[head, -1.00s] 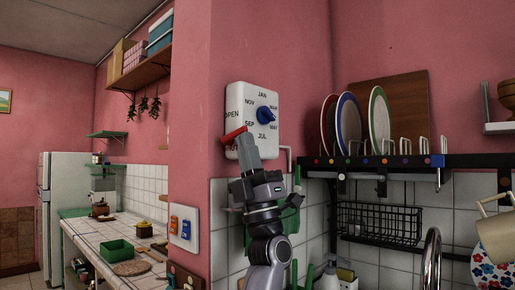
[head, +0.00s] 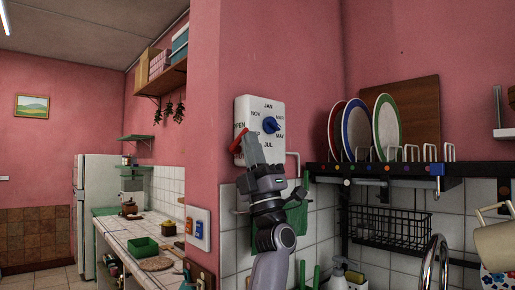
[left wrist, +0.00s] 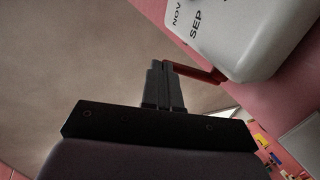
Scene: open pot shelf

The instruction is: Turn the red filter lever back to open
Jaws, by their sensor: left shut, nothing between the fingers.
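The red filter lever (head: 240,139) sits at the left edge of a white wall box (head: 277,108), just below the word OPEN. It is tilted, its upper end leaning right. In the left wrist view the lever (left wrist: 202,73) sticks out from the white box toward my fingertips. My left gripper (head: 252,142) is shut and empty, pointing up in front of the box's lower left part. Its fingertips (left wrist: 162,66) are right by the lever's outer end; I cannot tell whether they touch. Lettering below the lever is hidden by the gripper. My right gripper is out of view.
A blue knob (head: 271,125) is on the box's face among month names. A rack with plates (head: 387,125) and a black shelf edge (head: 340,169) are to the right. A switch panel (head: 198,229) is lower left. A hook rail hangs behind my arm.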

